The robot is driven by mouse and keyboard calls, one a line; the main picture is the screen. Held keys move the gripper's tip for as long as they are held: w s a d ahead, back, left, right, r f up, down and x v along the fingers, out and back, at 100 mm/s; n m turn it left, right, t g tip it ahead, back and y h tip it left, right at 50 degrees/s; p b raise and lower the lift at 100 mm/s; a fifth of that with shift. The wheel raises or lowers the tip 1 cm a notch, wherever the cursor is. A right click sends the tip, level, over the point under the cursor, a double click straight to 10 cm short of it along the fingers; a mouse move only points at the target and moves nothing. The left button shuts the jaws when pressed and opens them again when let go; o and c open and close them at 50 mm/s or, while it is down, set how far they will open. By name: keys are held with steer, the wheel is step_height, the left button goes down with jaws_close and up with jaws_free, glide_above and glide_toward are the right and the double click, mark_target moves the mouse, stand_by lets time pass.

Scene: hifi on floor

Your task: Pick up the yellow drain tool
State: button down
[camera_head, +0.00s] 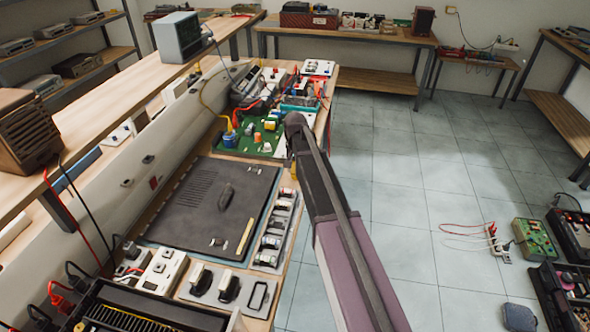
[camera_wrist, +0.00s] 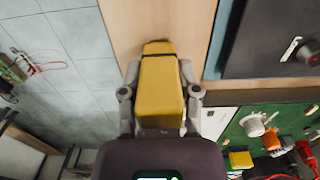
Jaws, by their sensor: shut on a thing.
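The yellow drain tool (camera_wrist: 160,84) shows in the wrist view as a blocky yellow body with a dark band near its far end. My gripper (camera_wrist: 160,94) is shut on it, with one finger against each side. Below the tool in this view is the bare wooden edge of the bench, with floor tiles to the left; I cannot tell the height of the tool above the bench.
A dark flat panel (camera_head: 207,212) lies on the bench (camera_head: 291,273), with a green circuit board (camera_head: 247,140) behind it. Small parts and sockets crowd the front. A monitor (camera_head: 180,38) stands on the raised shelf. Devices lie on the floor at right; the middle tiles are clear.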

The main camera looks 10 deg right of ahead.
steer(key=shift+r+p, duration=1.75)
steer(key=shift+r, duration=0.15)
steer(key=s+r+p, duration=0.1)
steer(key=s, duration=1.5)
steer(key=shift+s, duration=0.1)
